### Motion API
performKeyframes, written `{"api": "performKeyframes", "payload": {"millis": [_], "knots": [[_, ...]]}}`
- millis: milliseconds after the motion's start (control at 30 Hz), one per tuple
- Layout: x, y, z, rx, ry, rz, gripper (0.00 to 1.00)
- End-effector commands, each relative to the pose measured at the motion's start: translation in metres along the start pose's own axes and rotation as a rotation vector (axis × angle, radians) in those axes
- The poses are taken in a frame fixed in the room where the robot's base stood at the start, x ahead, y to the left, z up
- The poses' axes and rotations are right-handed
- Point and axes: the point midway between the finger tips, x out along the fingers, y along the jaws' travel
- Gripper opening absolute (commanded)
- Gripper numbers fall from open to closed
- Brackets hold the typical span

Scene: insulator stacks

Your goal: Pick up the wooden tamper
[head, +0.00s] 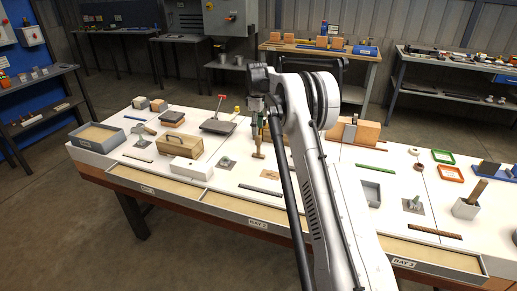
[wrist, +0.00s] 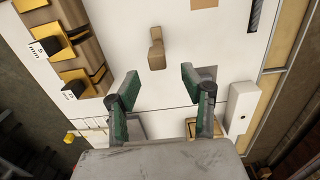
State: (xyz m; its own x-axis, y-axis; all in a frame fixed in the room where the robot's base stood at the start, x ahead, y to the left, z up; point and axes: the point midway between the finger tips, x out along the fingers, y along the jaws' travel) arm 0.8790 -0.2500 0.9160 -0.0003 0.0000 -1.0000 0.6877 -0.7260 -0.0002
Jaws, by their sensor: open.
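The wooden tamper (wrist: 157,48) is a small brown piece with a narrow stem and a wider block end, and it is on the white table top. In the head view it (head: 258,153) shows just below my gripper (head: 259,126). In the wrist view my gripper (wrist: 160,76) is open, with two green-padded fingers spread apart and nothing between them. The tamper is beyond the fingertips, roughly centred on the gap. I see no contact between fingers and tamper.
A wooden box with a handle (head: 196,148) and a white block (head: 191,168) stand left of the tamper. In the wrist view, brown blocks with yellow parts (wrist: 82,52) stand at the left. White table surface around the tamper is clear.

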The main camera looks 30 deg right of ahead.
Motion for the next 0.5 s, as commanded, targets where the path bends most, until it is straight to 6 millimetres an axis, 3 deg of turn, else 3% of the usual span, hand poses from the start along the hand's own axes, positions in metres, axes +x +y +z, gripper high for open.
{"api": "performKeyframes", "payload": {"millis": [100,500], "knots": [[0.018,0.0,0.0,0.0,0.0,0.0,0.43],[0.044,0.002,0.002,0.001,0.0,0.0,0.43]]}}
